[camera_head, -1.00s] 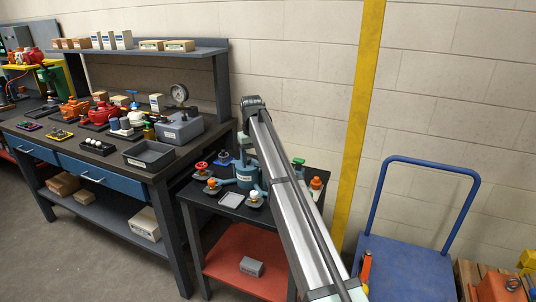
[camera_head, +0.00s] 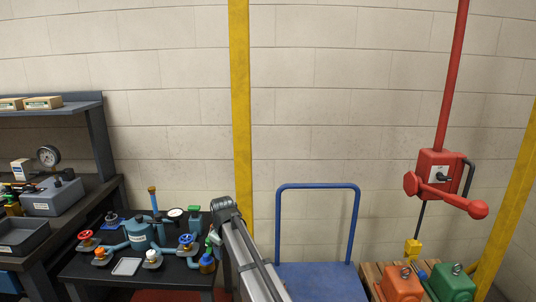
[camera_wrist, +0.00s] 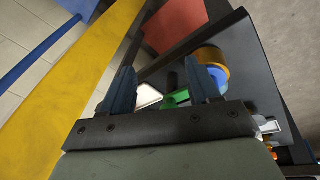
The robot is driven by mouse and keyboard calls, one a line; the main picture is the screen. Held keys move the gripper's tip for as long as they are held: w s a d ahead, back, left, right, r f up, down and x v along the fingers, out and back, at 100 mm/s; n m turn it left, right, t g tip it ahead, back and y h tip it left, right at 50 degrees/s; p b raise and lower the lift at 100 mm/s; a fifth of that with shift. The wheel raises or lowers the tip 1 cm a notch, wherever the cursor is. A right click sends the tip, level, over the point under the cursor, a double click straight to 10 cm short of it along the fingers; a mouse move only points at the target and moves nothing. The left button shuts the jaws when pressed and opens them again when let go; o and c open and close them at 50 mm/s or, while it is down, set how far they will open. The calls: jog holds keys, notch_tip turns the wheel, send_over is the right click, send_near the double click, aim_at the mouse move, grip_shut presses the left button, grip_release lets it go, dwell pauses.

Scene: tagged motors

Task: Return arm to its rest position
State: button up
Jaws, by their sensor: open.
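My arm (camera_head: 250,262) rises from the bottom of the head view to a bent joint beside the small black table. My gripper (camera_wrist: 160,88) shows in the wrist view with its two dark fingers spread apart. Nothing is seen held between them; a white thing and a green thing (camera_wrist: 177,98) show behind the gap.
The small table (camera_head: 90,268) carries a teal pump (camera_head: 139,234), valves and a white tray (camera_head: 127,266). A yellow post (camera_head: 240,110) stands behind my arm. A blue trolley (camera_head: 320,280) and a red lever box (camera_head: 436,170) are to the right. The workbench (camera_head: 100,190) is at left.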

jog(key=s+d+f+m+g, duration=0.1)
jog(key=s+d+f+m, duration=0.1)
jog(key=s+d+f, duration=0.7)
jog(key=s+d+f+m+g+h, duration=0.15)
jog(key=s+d+f, duration=0.3)
jog(key=f, duration=0.85)
jog(key=s+d+f+m+g, duration=0.2)
jog(key=s+d+f, duration=0.45)
jog(key=f, duration=0.35)
jog(key=s+d+f+m+g, duration=0.1)
jog(key=s+d+f, duration=0.3)
jog(key=s, duration=0.7)
jog(key=s+d+f+m+g, duration=0.2)
jog(key=s+d+f+m, duration=0.1)
jog(key=s, duration=0.9)
jog(key=s+d+f+m+g, duration=0.2)
jog(key=s+d+f, duration=0.3)
jog(key=s, duration=0.6)
jog(key=shift+s+d+f+y, duration=0.2)
jog(key=shift+s+f+y, duration=0.15)
jog(key=shift+f, duration=0.3)
